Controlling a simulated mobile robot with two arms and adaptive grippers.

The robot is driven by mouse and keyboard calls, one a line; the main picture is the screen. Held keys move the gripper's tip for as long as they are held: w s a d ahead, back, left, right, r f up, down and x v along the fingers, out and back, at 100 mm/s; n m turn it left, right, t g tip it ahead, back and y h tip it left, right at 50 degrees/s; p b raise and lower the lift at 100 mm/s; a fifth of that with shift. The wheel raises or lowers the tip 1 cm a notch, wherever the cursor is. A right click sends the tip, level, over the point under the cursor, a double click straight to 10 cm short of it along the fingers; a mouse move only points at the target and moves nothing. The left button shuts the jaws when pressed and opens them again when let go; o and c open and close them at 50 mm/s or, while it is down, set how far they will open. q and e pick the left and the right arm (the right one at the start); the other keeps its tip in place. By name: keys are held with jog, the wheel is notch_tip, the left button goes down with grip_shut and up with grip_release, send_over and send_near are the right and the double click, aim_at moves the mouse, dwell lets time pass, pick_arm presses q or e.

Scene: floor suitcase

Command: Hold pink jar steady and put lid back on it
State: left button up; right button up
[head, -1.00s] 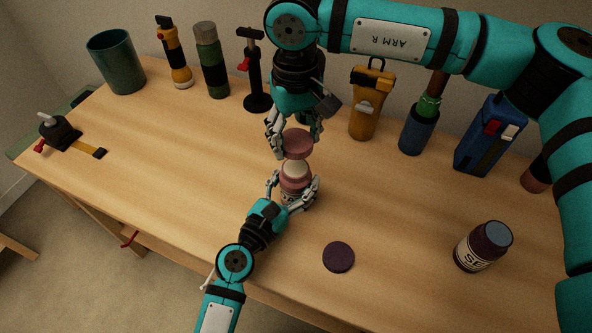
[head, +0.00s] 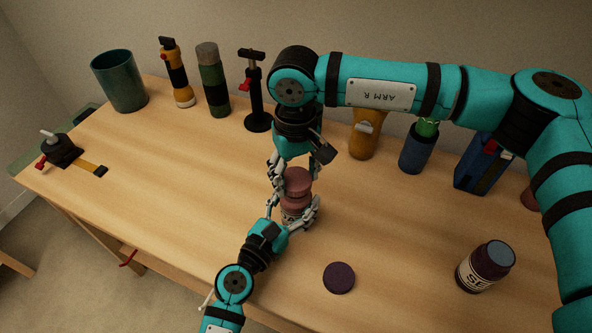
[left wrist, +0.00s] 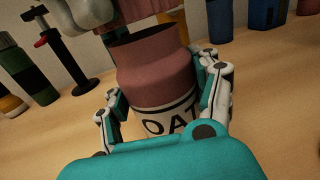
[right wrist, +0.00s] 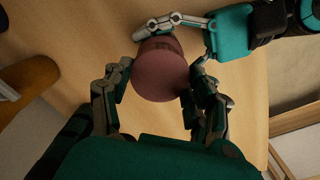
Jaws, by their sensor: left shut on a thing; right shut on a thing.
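The pink jar (head: 295,206) stands upright near the middle of the wooden table, its "OAT" label facing my left wrist view (left wrist: 158,84). My left gripper (head: 294,217) is shut around its body. My right gripper (head: 296,177) is shut on the pink lid (head: 298,181), holding it directly above the jar mouth. The lid fills the middle of the right wrist view (right wrist: 160,76) and hides most of the jar there.
A dark purple lid (head: 339,278) lies flat at the front.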

jog(key=shift+f, duration=0.6)
jog(key=shift+f, duration=0.5)
